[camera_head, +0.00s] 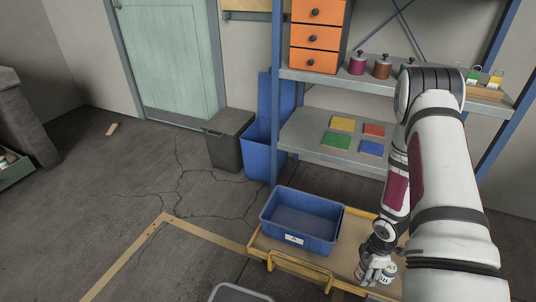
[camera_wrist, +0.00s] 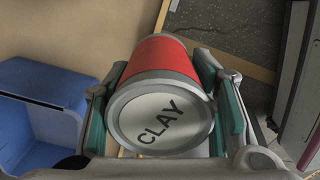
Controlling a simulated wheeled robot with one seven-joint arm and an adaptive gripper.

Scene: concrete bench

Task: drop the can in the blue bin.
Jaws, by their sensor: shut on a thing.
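The can (camera_wrist: 163,98) has a red side and a pale end lettered CLAY. In the wrist view it lies between the teal-padded fingers of my gripper (camera_wrist: 163,115), which is shut on it. In the head view my gripper (camera_head: 375,270) is low over the right part of the trolley; the can there is small and hard to make out. An open, empty-looking blue box (camera_head: 301,222) stands on the trolley, left of my gripper. A blue container also shows at the left of the wrist view (camera_wrist: 42,105). A taller blue bin (camera_head: 262,150) with its lid raised stands on the floor farther back.
The wooden trolley (camera_head: 262,243) has a yellow handle (camera_head: 300,268). A grey bin (camera_head: 227,140) stands beside the tall blue one. Behind, a shelf (camera_head: 300,140) holds coloured squares, with orange drawers (camera_head: 315,38) above. The floor at left is mostly clear.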

